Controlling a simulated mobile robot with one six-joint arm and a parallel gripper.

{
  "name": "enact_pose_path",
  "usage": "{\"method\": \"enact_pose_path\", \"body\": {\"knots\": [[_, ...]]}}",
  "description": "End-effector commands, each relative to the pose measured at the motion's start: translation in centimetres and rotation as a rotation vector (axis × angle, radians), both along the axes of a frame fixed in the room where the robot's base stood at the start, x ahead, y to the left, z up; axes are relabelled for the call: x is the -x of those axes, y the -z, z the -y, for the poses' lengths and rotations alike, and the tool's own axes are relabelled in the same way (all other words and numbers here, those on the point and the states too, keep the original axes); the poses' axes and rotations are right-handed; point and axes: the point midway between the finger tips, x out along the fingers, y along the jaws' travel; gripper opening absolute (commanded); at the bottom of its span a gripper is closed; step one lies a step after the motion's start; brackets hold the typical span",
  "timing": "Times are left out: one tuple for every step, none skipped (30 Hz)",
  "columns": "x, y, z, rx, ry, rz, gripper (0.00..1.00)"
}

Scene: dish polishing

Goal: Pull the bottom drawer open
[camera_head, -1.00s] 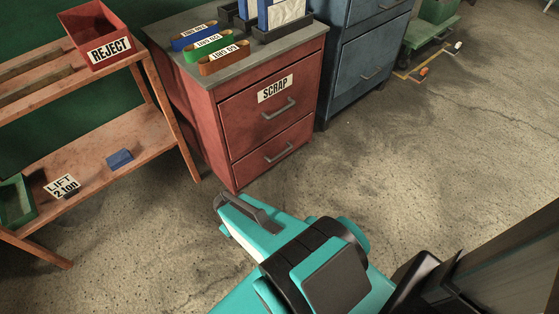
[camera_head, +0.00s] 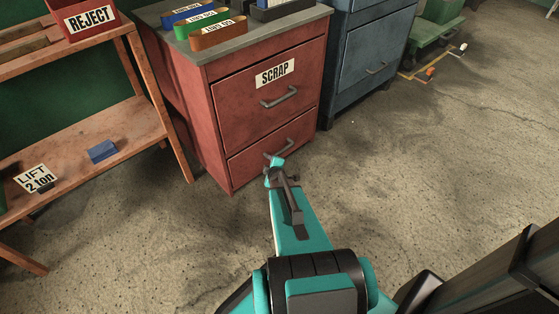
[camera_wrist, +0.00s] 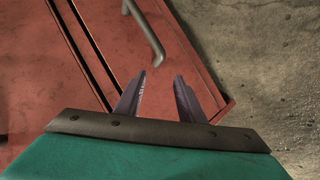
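The bottom drawer (camera_head: 247,163) is the lower red front of the cabinet, below the drawer labelled SCRAP (camera_head: 290,74). It looks closed. Its grey bar handle (camera_head: 294,147) is partly hidden by my gripper in the head view. In the wrist view a grey handle (camera_wrist: 147,35) runs slantwise above the fingertips on a red drawer front. My gripper (camera_wrist: 162,80) is open there, its two dark fingers apart with nothing between them. In the head view my gripper (camera_head: 275,170) is in front of the bottom drawer, near its handle.
Belts (camera_head: 217,33) lie on the cabinet top. A wooden rack (camera_head: 90,140) with a red REJECT bin (camera_head: 88,18) and a blue block (camera_head: 102,151) stands on the left. A blue cabinet (camera_head: 375,50) stands close on the right. Concrete floor (camera_head: 430,150) in front is free.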

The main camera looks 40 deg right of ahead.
Motion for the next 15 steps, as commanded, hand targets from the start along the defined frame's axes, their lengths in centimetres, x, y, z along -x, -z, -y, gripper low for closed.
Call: {"method": "enact_pose_path", "body": {"knots": [[-0.1,1.1,1.6,0.035,-0.028,0.024,0.36],[-0.3,1.2,2.3,0.056,-0.049,0.038,0.36],[-0.3,1.2,3.2,0.086,-0.077,0.054,0.36],[-0.4,1.2,3.8,0.106,-0.098,0.067,0.36],[-0.4,1.3,4.4,0.127,-0.119,0.079,0.36],[-0.3,1.3,5.2,0.156,-0.15,0.094,0.36],[-0.3,1.4,5.7,0.175,-0.172,0.106,0.36],[-0.1,1.5,6.2,0.195,-0.193,0.116,0.36],[0.0,1.7,6.9,0.222,-0.224,0.128,0.36],[0.2,1.8,7.3,0.241,-0.246,0.137,0.36],[0.4,1.9,7.8,0.26,-0.268,0.147,0.36],[0.7,2.1,8.3,0.285,-0.3,0.159,0.36],[0.9,2.3,8.7,0.304,-0.323,0.166,0.36],[1.2,2.4,9.1,0.322,-0.346,0.175,0.36],[1.6,2.7,9.6,0.346,-0.376,0.184,0.36]]}}
